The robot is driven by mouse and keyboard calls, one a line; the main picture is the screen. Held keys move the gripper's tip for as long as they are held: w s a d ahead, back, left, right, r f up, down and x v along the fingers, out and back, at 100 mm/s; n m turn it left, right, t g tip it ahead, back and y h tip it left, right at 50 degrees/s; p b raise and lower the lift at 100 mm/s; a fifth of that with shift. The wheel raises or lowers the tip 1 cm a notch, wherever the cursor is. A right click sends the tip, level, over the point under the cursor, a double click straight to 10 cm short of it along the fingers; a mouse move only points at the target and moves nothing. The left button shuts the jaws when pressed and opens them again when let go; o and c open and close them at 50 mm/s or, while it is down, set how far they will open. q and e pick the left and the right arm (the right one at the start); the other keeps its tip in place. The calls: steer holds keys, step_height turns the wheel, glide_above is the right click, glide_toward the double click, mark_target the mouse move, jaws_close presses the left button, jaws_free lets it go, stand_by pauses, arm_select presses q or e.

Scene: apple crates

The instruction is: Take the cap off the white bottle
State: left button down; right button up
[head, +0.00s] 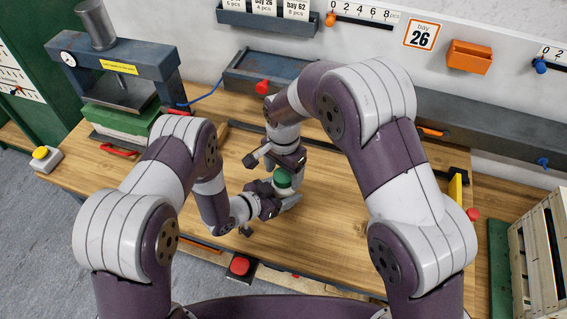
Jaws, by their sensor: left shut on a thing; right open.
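The white bottle (287,190) stands upright on the wooden table, mostly hidden by my grippers. Its green cap (283,178) is on top. My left gripper (282,193) comes in from the left, low at the bottle, and is shut on the bottle's body. My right gripper (277,164) is above and just behind the cap, pointing down. Its jaws are open. I cannot tell whether a finger touches the cap.
The wooden table (340,220) is clear around the bottle. A press (118,75) with a green block (120,118) stands at the back left. A wooden crate (540,250) is at the right edge. A red button (239,266) sits at the front edge.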

steer(key=c, duration=1.1)
steer(key=n, duration=0.7)
